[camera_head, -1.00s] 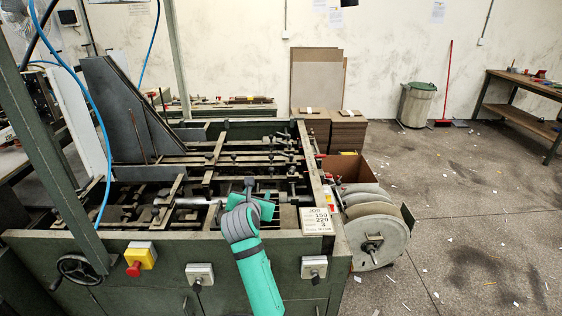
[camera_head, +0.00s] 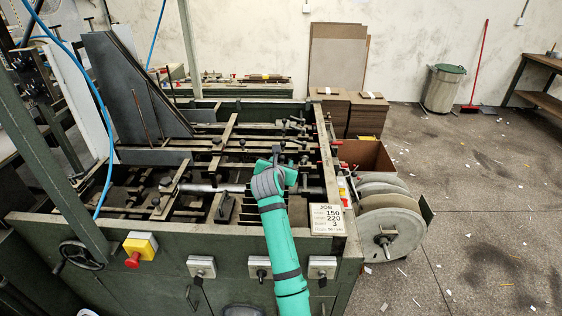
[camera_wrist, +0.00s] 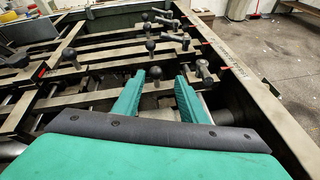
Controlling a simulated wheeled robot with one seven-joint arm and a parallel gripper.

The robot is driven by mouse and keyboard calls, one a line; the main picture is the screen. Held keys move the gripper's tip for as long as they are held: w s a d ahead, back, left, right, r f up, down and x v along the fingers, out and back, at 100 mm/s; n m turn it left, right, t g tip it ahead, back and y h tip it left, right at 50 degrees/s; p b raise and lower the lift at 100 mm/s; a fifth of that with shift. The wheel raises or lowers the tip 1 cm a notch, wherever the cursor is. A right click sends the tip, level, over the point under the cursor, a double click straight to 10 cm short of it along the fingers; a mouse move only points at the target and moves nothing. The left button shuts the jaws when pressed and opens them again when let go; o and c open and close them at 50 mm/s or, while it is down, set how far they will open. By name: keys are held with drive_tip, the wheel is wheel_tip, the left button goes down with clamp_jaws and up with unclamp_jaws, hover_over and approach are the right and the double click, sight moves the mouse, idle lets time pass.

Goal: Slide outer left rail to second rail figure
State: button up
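The feeder bed holds several pale metal rails with black knobs. The leftmost rail I can make out (camera_head: 170,192) runs front to back on the left of the bed. A rail further right (camera_head: 224,134) lies nearer the middle. My gripper (camera_head: 276,155) is over the right part of the bed. In the wrist view its green fingers (camera_wrist: 158,95) are apart, with nothing held. A round black knob (camera_wrist: 155,73) shows between them, apart from both as far as I can tell. A job card (camera_head: 327,219) on the front right corner reads 150, 220 and 3.
A scale strip (camera_wrist: 228,58) runs along the right side frame. A tall grey guide plate (camera_head: 125,85) stands at the back left. A red stop button (camera_head: 132,259) and a handwheel (camera_head: 80,256) are on the front. Reels (camera_head: 390,225) stand to the right.

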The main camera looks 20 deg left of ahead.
sight(281, 159)
drive_tip(key=shift+w+a+f, duration=0.3)
drive_tip(key=shift+w+a, duration=0.05)
drive_tip(key=shift+w, duration=0.3)
drive_tip(key=shift+w+a+f, duration=0.25)
drive_tip(key=shift+w+a, duration=0.05)
drive_tip(key=shift+w, duration=0.35)
